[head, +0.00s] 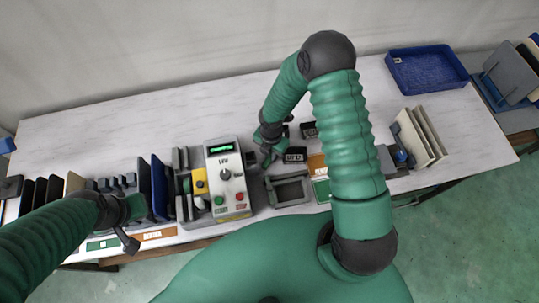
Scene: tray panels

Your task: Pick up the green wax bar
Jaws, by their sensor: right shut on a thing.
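My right gripper (268,153) is right of the grey control box, above the table. It is shut on a small green piece (267,161) that looks like the green wax bar; the jaws and arm hide most of it. My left gripper (128,238) is at the lower left, over the front edge of the table near the dark blue panels. Its jaws are too small and dark to judge.
The grey control box (228,178) with a green display and buttons stands mid-table. A grey frame (289,190) and black labelled blocks (295,155) lie right of it. A blue basket (427,70) is at the back right. Upright cream panels (424,132) stand at right.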

